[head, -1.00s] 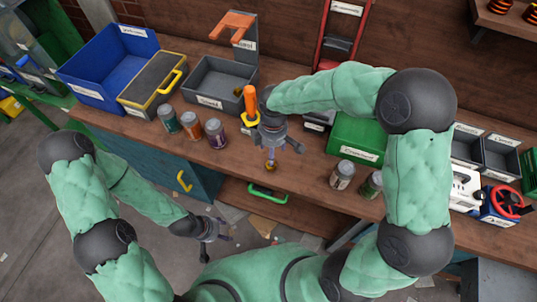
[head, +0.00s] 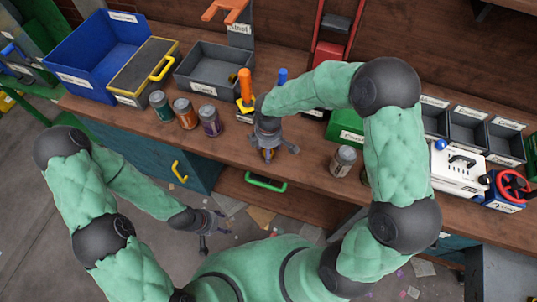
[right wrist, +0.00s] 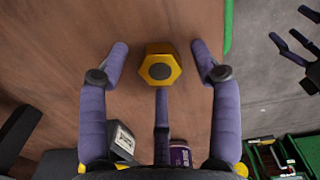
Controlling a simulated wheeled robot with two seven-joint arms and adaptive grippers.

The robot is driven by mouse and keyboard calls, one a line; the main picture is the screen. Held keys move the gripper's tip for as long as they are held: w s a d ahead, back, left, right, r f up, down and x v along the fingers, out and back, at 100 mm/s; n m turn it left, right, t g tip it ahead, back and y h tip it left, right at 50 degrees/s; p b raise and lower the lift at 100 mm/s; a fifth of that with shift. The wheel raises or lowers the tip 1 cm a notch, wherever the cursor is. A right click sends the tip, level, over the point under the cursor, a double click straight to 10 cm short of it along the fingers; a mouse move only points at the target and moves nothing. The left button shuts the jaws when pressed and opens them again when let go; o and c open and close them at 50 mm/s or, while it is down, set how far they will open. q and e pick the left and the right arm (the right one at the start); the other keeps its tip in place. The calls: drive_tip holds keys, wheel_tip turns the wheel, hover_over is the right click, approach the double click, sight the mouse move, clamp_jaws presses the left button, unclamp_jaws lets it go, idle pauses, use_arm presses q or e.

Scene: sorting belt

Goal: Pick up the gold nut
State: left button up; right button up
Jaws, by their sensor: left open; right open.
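The gold nut (right wrist: 160,66) is a hexagonal piece with a dark round centre, lying on the wooden workbench (right wrist: 60,75). In the right wrist view it sits between the spread purple fingers of my right gripper (right wrist: 160,58). A finger stands on each side with a small gap, and a third is just below it. In the head view my right gripper (head: 270,152) points down at the bench near its front edge, and its fingers mostly hide the nut. It is open and holds nothing. My left gripper (head: 212,225) is open and empty, low in front of the bench.
Several jars stand close by: a teal-banded one (head: 160,104), an orange one (head: 185,114), a purple one (head: 210,121) and another on the right (head: 343,161). A grey bin (head: 213,75) and blue bin (head: 112,55) are behind. A green handle (head: 266,183) is below the front edge.

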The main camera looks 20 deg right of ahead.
drive_tip(key=shift+f, duration=0.1)
clamp_jaws()
idle(0.3)
